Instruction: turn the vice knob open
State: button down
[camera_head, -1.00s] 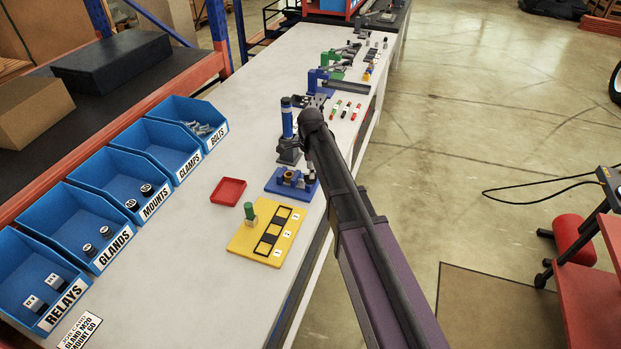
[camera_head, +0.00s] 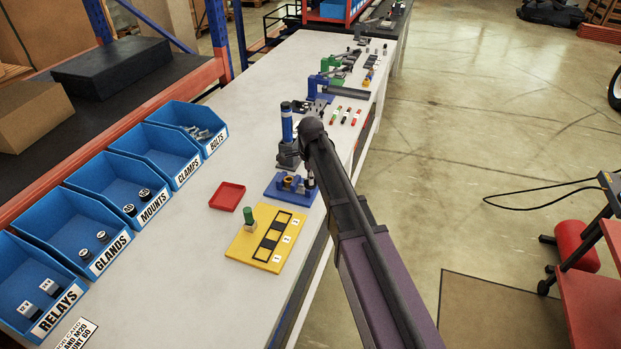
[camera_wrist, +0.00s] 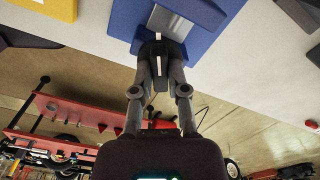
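The blue vice (camera_head: 281,194) stands on the bench between the red tray and the bench's front edge, with a brass-coloured round part on it. It also shows in the wrist view as a blue block (camera_wrist: 205,40) with a grey metal piece. The vice knob (camera_wrist: 153,50) is dark with a white mark, on the side of the vice facing my gripper. My gripper (camera_wrist: 158,66) has its two fingers on either side of the knob, close against it, and appears shut on it. In the head view my arm partly covers the gripper and hides the knob.
A yellow board (camera_head: 246,245) with a green-topped part and a red tray (camera_head: 227,196) lie close by. A blue upright tool (camera_head: 287,124) stands just behind the vice. Blue bins (camera_head: 85,236) line the bench's left side. The floor right of the bench is mostly open.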

jog(key=shift+n, duration=0.4)
jog(key=n, duration=1.1)
jog(key=shift+s+n, duration=0.1)
jog(key=shift+n, duration=0.2)
jog(key=n, duration=0.3)
jog(key=shift+n, duration=0.3)
jog(key=n, duration=1.4)
